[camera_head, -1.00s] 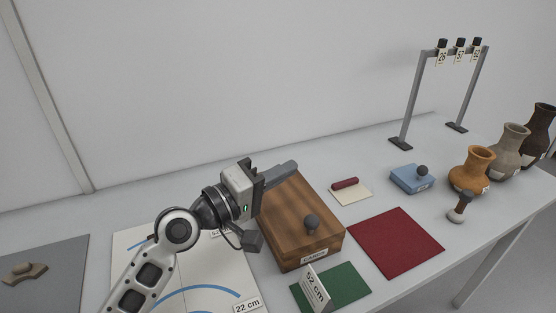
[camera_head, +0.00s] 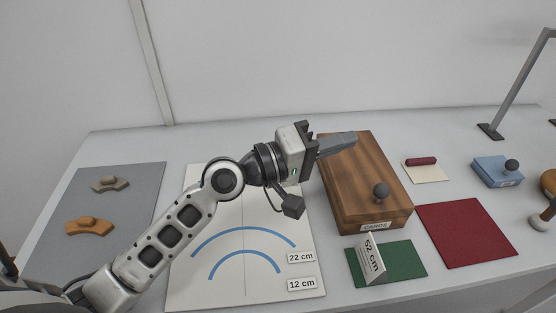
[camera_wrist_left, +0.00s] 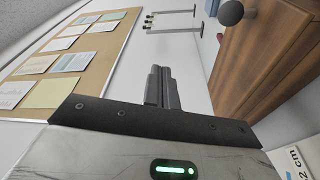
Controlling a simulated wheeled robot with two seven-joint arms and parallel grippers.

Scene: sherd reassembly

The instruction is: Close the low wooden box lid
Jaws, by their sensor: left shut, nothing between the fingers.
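The low wooden box (camera_head: 366,180) stands on the table right of centre in the head view. Its lid lies flat on top, with a dark round knob (camera_head: 381,189) near the front and a "CARDS" label on the front wall. My left gripper (camera_head: 352,140) is shut and empty at the box's back left; I cannot tell whether it touches the lid. In the left wrist view the shut fingers (camera_wrist_left: 163,88) point away from the camera, with the wooden box (camera_wrist_left: 262,58) and its knob (camera_wrist_left: 231,12) to their right. My right gripper is not in view.
A green mat (camera_head: 402,265) with a "52 cm" card (camera_head: 371,258) lies in front of the box. A red mat (camera_head: 466,234) and a blue box (camera_head: 497,171) are to the right. A white sheet with blue arcs (camera_head: 245,290) lies under my left arm. Sherds (camera_head: 90,226) rest on a grey mat (camera_head: 135,205).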

